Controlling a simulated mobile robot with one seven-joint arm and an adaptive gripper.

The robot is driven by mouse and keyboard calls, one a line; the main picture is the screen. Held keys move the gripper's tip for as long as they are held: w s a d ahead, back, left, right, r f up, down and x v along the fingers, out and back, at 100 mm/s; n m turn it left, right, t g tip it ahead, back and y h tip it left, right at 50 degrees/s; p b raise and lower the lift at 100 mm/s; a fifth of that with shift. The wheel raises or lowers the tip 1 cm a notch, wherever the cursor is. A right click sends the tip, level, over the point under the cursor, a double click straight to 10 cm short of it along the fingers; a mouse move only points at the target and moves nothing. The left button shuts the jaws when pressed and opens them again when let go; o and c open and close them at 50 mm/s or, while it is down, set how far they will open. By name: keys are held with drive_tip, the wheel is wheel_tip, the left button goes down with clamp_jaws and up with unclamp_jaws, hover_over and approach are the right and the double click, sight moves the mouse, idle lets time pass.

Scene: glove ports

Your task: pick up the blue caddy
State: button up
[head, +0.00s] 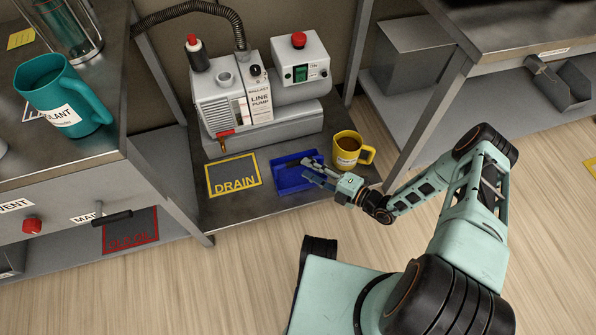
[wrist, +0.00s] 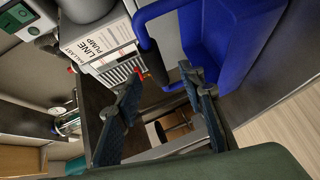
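The blue caddy (head: 290,184) sits on the low dark shelf, between the DRAIN mat and the yellow mug. In the wrist view the caddy's tray wall (wrist: 225,50) fills the upper right, and its blue handle (wrist: 146,40) curves down at the upper middle. My gripper (head: 312,170) is over the right part of the caddy. In the wrist view my gripper (wrist: 160,80) has its two fingers spread apart, with the lower end of the handle in line with the gap between the tips. I cannot tell whether the handle is inside the gap or beyond it.
The yellow mug (head: 348,150) stands close beside the caddy on the right. The grey line pump (head: 255,112) stands behind it. The yellow-edged DRAIN mat (head: 233,177) lies empty on the left. A metal table leg (head: 420,125) rises to the right.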

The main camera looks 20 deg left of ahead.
sight(295, 162)
drive_tip(key=b+x, duration=0.1)
drive_tip(key=x, duration=0.4)
drive_tip(key=shift+a+r, duration=0.1)
drive_tip(key=shift+a, duration=0.35)
clamp_jaws()
drive_tip(key=shift+r, duration=0.1)
